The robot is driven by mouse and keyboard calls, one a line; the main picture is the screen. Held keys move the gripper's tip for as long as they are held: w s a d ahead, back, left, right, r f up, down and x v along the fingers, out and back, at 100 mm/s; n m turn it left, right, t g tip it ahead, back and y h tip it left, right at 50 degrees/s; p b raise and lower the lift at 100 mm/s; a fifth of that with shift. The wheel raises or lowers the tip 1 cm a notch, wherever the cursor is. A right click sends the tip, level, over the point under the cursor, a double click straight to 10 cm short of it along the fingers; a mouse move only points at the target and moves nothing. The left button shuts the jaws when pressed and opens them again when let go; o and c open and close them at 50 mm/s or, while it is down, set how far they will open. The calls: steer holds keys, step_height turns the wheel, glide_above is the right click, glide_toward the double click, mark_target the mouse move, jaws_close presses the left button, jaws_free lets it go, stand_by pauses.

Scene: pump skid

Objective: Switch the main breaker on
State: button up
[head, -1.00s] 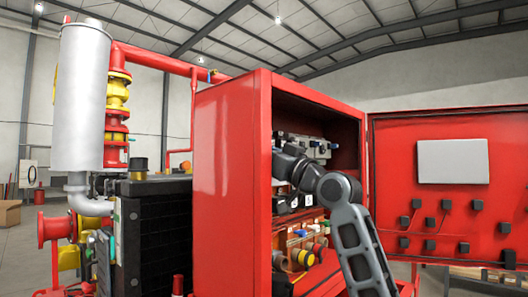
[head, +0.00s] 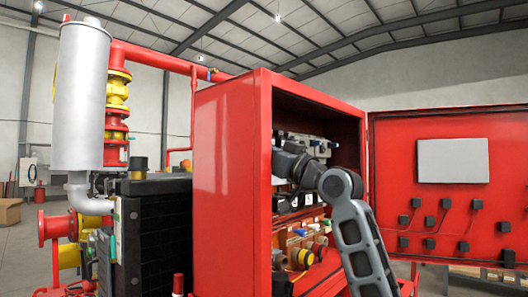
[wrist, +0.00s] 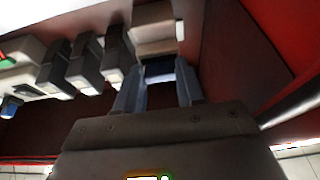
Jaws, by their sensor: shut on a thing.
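In the wrist view my gripper (wrist: 158,76) has its two grey fingers on either side of a dark handle below a tan block (wrist: 153,28), which looks like the main breaker. The fingers are closed on this handle. Whether the breaker is on or off cannot be told from here. In the head view my arm reaches into the open red cabinet (head: 232,165). The fingers and the breaker handle are hidden there behind the cabinet's side and my own arm.
Several smaller dark breaker-like blocks (wrist: 84,62) sit in a row left of the handle in the wrist view. The cabinet's red door (head: 440,150) stands open at the right. Coloured parts (head: 305,256) fill the cabinet's lower section, close under my arm.

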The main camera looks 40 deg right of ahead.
steer(key=shift+r+g+p, duration=0.35)
steer(key=shift+r+g, duration=0.25)
steer(key=shift+g, duration=0.95)
steer(key=shift+r+g+p, duration=0.3)
steer(key=shift+r+g, duration=0.3)
steer(key=shift+g, duration=0.9)
steer(key=shift+r+g+p, duration=0.35)
steer(key=shift+r+g, duration=0.25)
steer(key=shift+g, duration=0.95)
steer(key=o, duration=1)
steer(key=shift+o, duration=0.2)
steer(key=b+v, duration=0.2)
steer(key=v, duration=0.5)
steer(key=shift+s+r, duration=0.3)
